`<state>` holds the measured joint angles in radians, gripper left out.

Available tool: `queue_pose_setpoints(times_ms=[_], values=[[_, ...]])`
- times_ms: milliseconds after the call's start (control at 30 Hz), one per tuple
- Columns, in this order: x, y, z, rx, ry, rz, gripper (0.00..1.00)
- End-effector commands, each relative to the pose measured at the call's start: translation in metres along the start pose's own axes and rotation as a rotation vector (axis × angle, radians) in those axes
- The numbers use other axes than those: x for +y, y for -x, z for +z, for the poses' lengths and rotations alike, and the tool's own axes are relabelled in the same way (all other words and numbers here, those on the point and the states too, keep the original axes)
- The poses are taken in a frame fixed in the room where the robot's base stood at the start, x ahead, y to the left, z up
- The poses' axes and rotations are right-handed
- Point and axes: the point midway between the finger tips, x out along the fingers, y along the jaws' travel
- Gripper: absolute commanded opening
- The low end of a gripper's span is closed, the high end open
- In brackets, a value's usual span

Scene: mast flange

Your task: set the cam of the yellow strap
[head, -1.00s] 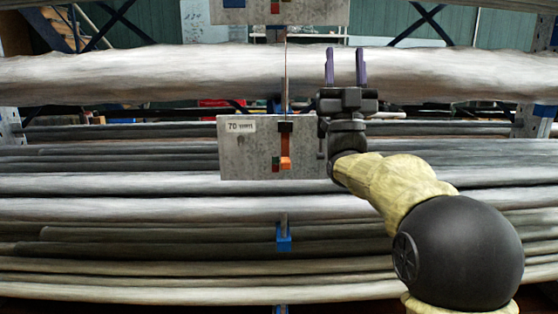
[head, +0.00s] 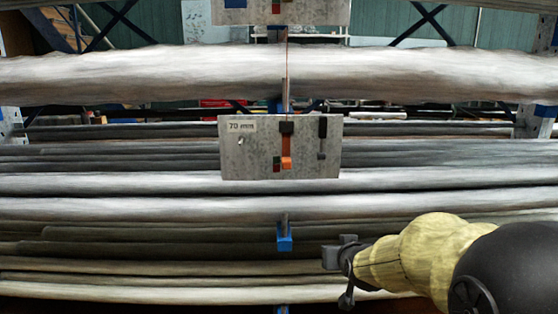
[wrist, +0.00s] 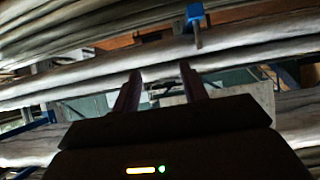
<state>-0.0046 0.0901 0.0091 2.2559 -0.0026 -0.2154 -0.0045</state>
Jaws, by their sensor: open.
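A grey plate (head: 255,155) labelled "70 mm" hangs in the middle of the head view. It has an orange tab (head: 286,162) below a black block (head: 286,128), and a dark lever (head: 322,138) upright at its right. A thin orange-brown line (head: 287,60) runs up from the plate across a pale pole. I see no clearly yellow strap. My gripper (head: 338,258) is low and right of the plate, apart from it; its fingertips are hard to make out there. In the wrist view my gripper (wrist: 160,73) has its two fingers apart with nothing held between them.
Long grey poles (head: 120,208) lie in layers behind and below the plate. A thick pale pole (head: 430,75) crosses above it. A blue bracket (head: 284,240) stands out below the plate. Another grey plate (head: 240,14) is at the top edge.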

Motion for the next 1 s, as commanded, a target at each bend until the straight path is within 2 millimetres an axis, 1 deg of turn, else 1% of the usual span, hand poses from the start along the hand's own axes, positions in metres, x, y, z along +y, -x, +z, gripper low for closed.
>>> queue_pose_setpoints(times_ms=[33, 67, 100, 200, 300, 400, 567, 600, 867, 967, 1000], values=[[0.001, 0.007, 0.031, -0.098, -0.002, 0.001, 0.44], [0.001, 0.012, 0.048, -0.153, -0.003, 0.001, 0.44], [0.001, 0.018, 0.070, -0.227, -0.004, 0.002, 0.44], [0.002, 0.037, 0.118, -0.387, -0.008, 0.004, 0.44], [0.002, 0.057, 0.155, -0.519, -0.011, 0.005, 0.44], [0.003, 0.076, 0.187, -0.633, -0.014, 0.006, 0.44], [0.003, 0.109, 0.229, -0.796, -0.019, 0.007, 0.44], [0.003, 0.113, 0.216, -0.788, -0.019, 0.007, 0.44], [0.003, 0.133, 0.181, -0.782, -0.018, 0.007, 0.44], [0.003, 0.142, 0.165, -0.781, -0.018, 0.007, 0.44], [0.003, 0.148, 0.156, -0.781, -0.018, 0.007, 0.44]])
